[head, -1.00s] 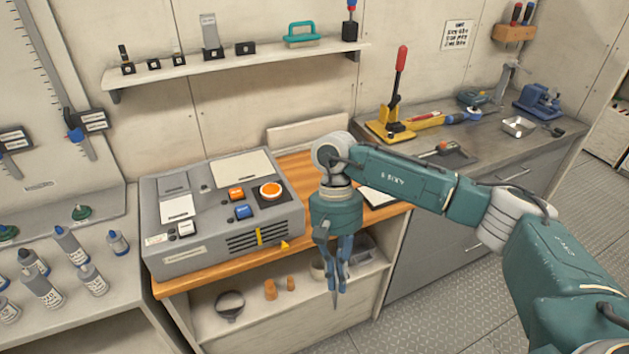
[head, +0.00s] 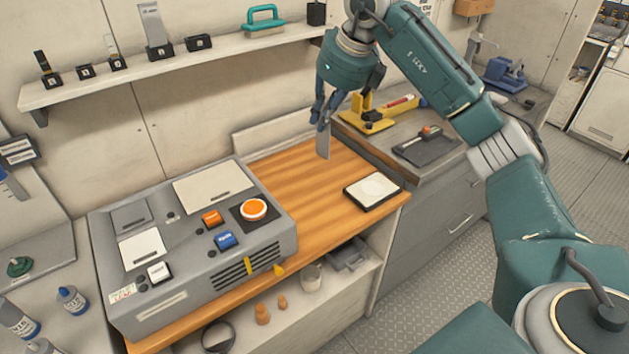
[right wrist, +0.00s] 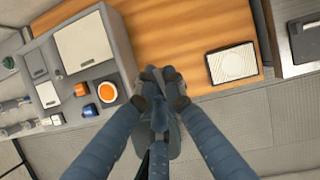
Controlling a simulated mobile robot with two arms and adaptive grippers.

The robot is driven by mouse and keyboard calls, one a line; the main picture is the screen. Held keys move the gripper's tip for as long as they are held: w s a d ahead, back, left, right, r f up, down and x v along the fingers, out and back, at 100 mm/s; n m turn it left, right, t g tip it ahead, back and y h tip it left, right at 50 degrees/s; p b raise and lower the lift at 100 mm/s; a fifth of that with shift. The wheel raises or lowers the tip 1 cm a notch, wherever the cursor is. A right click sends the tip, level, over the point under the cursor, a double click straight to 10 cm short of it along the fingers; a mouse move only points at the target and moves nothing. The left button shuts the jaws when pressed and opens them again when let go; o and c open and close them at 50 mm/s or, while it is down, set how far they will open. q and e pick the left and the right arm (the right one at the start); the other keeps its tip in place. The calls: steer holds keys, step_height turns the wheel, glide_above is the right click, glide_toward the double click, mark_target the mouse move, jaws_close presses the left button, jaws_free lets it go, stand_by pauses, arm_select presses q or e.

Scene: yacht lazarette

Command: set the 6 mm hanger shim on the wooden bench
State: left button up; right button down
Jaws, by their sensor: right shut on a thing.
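My right gripper (head: 322,118) is above the back right part of the wooden bench (head: 295,185), with its fingers pointing down. It is shut on a thin grey plate, the hanger shim (head: 323,145), which hangs upright below the fingertips. I cannot tell whether the shim's lower end touches the wood. In the right wrist view the fingers (right wrist: 163,82) meet in front of the bench (right wrist: 185,35), and they mostly hide the shim. My left gripper is not in view.
A grey control box (head: 195,245) with an orange button covers the bench's left part. A black-framed white pad (head: 372,190) lies near the right front edge. The wood between them is clear. A wall shelf (head: 170,65) and a yellow tool (head: 370,115) are behind.

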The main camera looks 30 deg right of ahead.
step_height(320, 180, down, 18)
steer(key=d+m+p, duration=0.1)
steer(key=m+p, duration=0.1)
steer(key=p, duration=0.1)
steer(key=shift+w+d+f+h, duration=0.25)
steer(key=shift+w+h, duration=0.05)
steer(key=shift+w, duration=0.1)
steer(key=c, duration=2.2)
jaws_free()
steer(key=shift+f, duration=0.1)
steer(key=o, duration=0.4)
steer(key=shift+c, duration=0.2)
